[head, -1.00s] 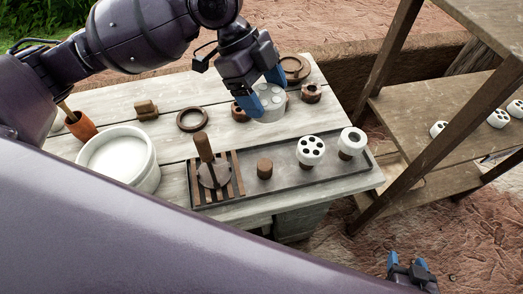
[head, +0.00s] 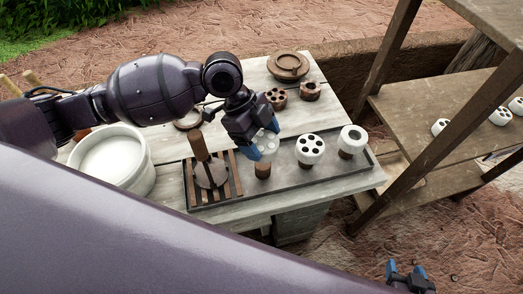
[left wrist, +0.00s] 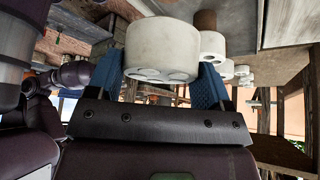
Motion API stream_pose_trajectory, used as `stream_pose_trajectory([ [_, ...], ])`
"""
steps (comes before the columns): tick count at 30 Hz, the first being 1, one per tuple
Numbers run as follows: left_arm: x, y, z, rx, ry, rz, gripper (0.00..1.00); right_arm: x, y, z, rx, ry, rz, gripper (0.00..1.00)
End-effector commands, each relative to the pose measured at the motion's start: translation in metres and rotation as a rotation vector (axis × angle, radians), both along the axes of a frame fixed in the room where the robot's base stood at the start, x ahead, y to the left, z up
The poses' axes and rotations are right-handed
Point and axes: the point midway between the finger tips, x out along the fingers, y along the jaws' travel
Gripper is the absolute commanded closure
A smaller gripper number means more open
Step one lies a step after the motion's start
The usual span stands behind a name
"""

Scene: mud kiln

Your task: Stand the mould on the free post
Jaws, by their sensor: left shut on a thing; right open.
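The white mould (head: 266,149), with dark holes in its top, is held upright between the blue fingers of my left gripper (head: 264,140). In the left wrist view the mould (left wrist: 162,48) fills the space between the fingers. The short brown free post (head: 263,171) shows directly below the mould in the dark tray (head: 318,178). The mould hides the post's top, so I cannot tell whether they touch. My right gripper (head: 406,270) is open and empty at the lower right, away from the table.
Two white moulds, one with dark holes (head: 310,150) and one with a single hole (head: 351,138), stand on posts to the right. A slatted rack with a wooden-handled tool (head: 200,150) is left. A white basin (head: 112,158) and a wooden shelf (head: 440,115) flank the tray.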

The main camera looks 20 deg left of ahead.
Motion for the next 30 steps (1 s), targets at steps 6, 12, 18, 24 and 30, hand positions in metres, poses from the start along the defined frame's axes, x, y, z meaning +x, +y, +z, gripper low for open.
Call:
stream_pose_trajectory([
  [6,-0.001,0.000,-0.031,0.000,0.006,0.001,0.57,0.000,0.001,-0.004,0.003,0.000,-0.001,0.42],
  [12,-0.001,0.000,-0.054,-0.001,0.002,0.000,0.57,-0.002,0.001,-0.008,0.003,0.010,-0.002,0.42],
  [18,0.000,0.000,-0.053,0.000,0.000,0.000,0.57,-0.004,0.000,-0.009,0.002,0.014,-0.001,0.42],
  [24,0.000,0.000,-0.056,0.001,0.001,0.000,0.22,-0.007,-0.001,-0.011,-0.001,0.020,-0.002,0.42],
  [30,0.000,0.000,-0.056,0.001,0.001,0.000,0.01,-0.007,-0.001,-0.010,-0.002,0.019,0.000,0.42],
])
